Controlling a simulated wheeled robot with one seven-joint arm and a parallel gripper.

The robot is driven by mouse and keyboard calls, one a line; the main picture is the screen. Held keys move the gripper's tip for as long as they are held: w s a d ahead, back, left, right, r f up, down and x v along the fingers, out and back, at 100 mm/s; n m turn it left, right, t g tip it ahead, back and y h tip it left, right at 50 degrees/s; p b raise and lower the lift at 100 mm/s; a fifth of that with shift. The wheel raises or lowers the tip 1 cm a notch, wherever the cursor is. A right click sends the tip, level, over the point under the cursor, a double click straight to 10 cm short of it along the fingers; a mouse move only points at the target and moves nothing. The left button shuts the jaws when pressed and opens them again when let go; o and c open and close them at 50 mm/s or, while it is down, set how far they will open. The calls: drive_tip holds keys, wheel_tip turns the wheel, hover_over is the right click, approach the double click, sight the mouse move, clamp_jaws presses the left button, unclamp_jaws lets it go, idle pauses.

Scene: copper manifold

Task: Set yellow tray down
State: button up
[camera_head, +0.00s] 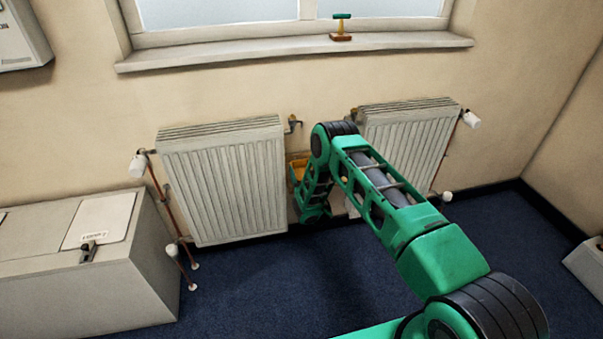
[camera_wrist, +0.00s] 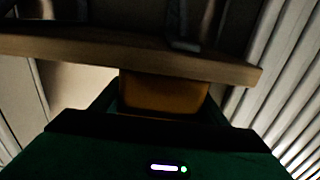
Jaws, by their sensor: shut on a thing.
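The yellow tray (camera_head: 298,168) shows as a small orange-yellow patch in the gap between the two radiators in the head view, mostly hidden by my green arm. In the dark wrist view, a yellow-brown part (camera_wrist: 165,92) sits between the fingers of my gripper (camera_wrist: 160,108), which is shut on it. A tan edge (camera_wrist: 110,48) runs across the view just beyond the fingers, tilted slightly down to the right. The tray's underside and what lies below it are hidden.
The left radiator (camera_head: 225,185) and right radiator (camera_head: 405,145) stand close on either side, with valves and copper pipes (camera_head: 166,205). A windowsill (camera_head: 250,55) above carries a small green-topped tool (camera_head: 341,30). A grey cabinet (camera_head: 70,275) stands left. Blue floor (camera_head: 290,290) in front is clear.

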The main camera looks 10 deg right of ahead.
drive_tip(key=o, duration=1.1)
drive_tip(key=s, duration=1.2)
